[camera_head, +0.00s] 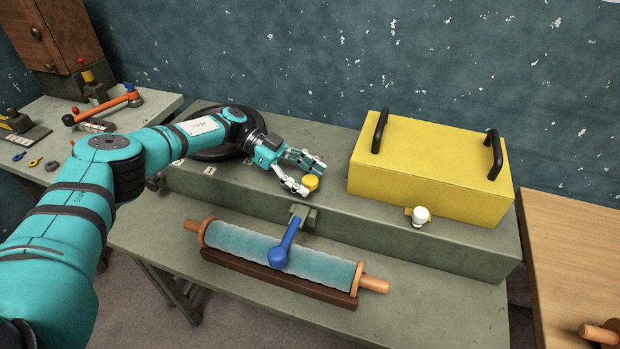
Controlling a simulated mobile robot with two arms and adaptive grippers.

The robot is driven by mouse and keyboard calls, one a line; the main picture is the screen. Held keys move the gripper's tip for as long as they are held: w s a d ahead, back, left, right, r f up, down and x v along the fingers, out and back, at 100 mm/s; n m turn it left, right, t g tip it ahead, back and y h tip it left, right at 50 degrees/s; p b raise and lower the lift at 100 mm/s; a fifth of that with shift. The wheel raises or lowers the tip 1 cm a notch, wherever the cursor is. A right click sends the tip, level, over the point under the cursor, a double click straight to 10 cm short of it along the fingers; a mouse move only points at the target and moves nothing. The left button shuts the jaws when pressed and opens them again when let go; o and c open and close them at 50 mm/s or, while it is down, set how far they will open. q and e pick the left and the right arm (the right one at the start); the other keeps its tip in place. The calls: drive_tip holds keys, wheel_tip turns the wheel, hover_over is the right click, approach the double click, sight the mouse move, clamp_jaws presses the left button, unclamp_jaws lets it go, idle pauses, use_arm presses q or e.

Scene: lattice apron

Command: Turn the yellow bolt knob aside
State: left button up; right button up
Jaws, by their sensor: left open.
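The yellow bolt knob (311,183) is a small round knob on the raised grey-green ledge, near the middle of the view. My left gripper (311,176) reaches in from the left with its fingers spread, one on the far side and one on the near left side of the knob. I cannot tell whether the fingers touch it. The bolt's stem under the knob is hidden. My right gripper is not in view.
A yellow box (430,175) with two black handles stands right of the knob. A white knob (421,214) sits before it. A blue lever (288,243) hangs below over a teal roller (330,268). A black wheel (207,152) lies behind my arm.

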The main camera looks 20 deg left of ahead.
use_arm(q)
drive_tip(key=v, duration=0.6)
drive_tip(key=shift+a+r, duration=0.15)
drive_tip(key=shift+a, duration=0.1)
